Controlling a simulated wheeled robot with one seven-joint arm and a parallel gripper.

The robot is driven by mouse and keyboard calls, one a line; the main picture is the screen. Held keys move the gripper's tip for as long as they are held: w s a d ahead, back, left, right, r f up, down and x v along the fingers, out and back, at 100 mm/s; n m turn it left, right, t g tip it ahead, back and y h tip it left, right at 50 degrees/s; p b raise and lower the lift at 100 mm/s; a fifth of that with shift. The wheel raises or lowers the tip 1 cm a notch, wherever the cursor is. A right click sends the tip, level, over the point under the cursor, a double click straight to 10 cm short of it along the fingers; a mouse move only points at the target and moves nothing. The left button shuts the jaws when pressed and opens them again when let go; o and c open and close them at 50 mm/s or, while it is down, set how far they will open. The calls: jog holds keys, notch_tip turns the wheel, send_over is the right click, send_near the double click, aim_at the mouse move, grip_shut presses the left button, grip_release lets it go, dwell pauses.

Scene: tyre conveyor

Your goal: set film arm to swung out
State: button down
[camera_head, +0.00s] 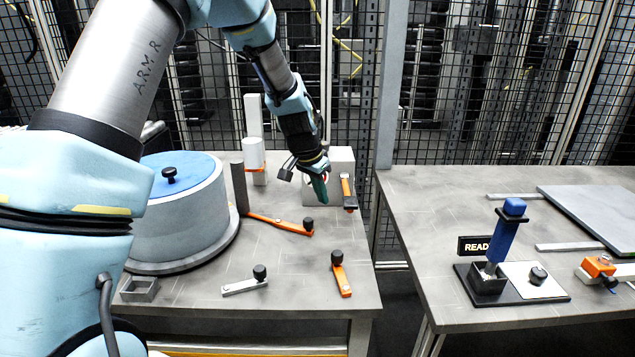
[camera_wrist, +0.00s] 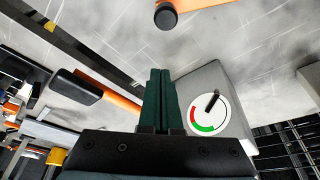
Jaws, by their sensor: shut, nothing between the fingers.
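An orange arm (camera_head: 280,223) with a black knob at its right end reaches out from a dark upright post (camera_head: 239,188) beside the blue-topped drum; it looks like the film arm. In the wrist view, an orange bar (camera_wrist: 190,8) with a black knob (camera_wrist: 165,16) shows at the top edge, apart from my fingers. My gripper (camera_head: 321,198) is shut and empty, pointing down in front of the grey gauge box. Its dark green fingers (camera_wrist: 160,75) are together in the wrist view and hide part of what lies behind.
An orange lever (camera_head: 341,277) and a grey lever (camera_head: 243,286) lie at the table front. The drum (camera_head: 178,220) stands left. A second table is at right.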

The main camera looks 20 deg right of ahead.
aim_at(314, 231)
jog(key=x, duration=0.3)
jog(key=shift+f+p, duration=0.25)
jog(key=shift+p, duration=0.15)
jog(key=shift+a+f+p, duration=0.2)
jog(key=shift+a+p, duration=0.05)
jog(key=shift+p, duration=0.1)
jog(key=shift+s+a+p, duration=0.2)
jog(key=shift+s+a, duration=0.05)
jog(key=shift+a, duration=0.3)
jog(key=shift+s+a+p, duration=0.15)
jog(key=shift+s+a, duration=0.05)
jog(key=shift+a, duration=0.3)
jog(key=shift+s+a+f, duration=0.1)
jog(key=shift+s+a, duration=0.1)
jog(key=shift+a, duration=0.25)
